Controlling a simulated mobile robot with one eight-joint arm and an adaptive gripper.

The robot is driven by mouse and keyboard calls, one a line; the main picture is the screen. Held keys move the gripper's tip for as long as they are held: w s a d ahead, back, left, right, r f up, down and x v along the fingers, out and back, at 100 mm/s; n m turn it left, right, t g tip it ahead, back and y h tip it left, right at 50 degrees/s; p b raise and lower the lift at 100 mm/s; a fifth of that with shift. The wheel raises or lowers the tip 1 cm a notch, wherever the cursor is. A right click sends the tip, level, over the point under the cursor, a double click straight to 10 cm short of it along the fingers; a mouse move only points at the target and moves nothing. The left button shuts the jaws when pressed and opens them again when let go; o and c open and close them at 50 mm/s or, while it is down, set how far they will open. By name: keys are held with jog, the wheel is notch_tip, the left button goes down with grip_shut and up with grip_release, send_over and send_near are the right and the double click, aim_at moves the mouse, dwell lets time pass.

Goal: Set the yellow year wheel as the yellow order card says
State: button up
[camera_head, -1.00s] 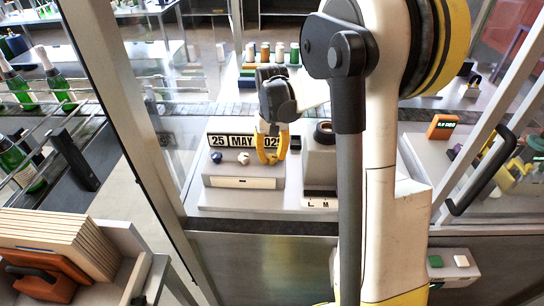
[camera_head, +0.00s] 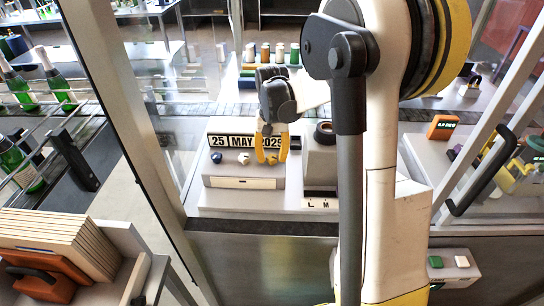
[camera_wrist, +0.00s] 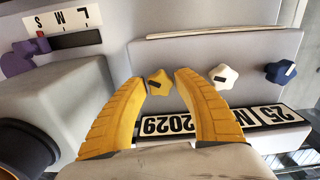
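The yellow year wheel (camera_wrist: 159,82) is a small lobed knob on the front of the grey date unit, below the date strip (camera_head: 245,142). The strip reads 25 MAY and a year that looks like 2029; the year (camera_wrist: 168,124) shows upside down in the wrist view. My gripper (camera_wrist: 160,76) points at the unit, with one yellow finger on each side of the wheel and small gaps between. It is open. In the head view my gripper (camera_head: 271,160) hides most of the wheel. I cannot make out a yellow order card.
A white wheel (camera_wrist: 224,76) and a blue wheel (camera_wrist: 280,72) sit beside the yellow one. An L M S slider (camera_wrist: 62,40) and a dark round opening (camera_wrist: 20,150) are on the neighbouring housing. An orange display (camera_head: 443,127) stands at the right.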

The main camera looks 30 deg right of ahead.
aim_at(272, 157)
jog(key=shift+o, duration=1)
notch_tip(272, 157, up, 12)
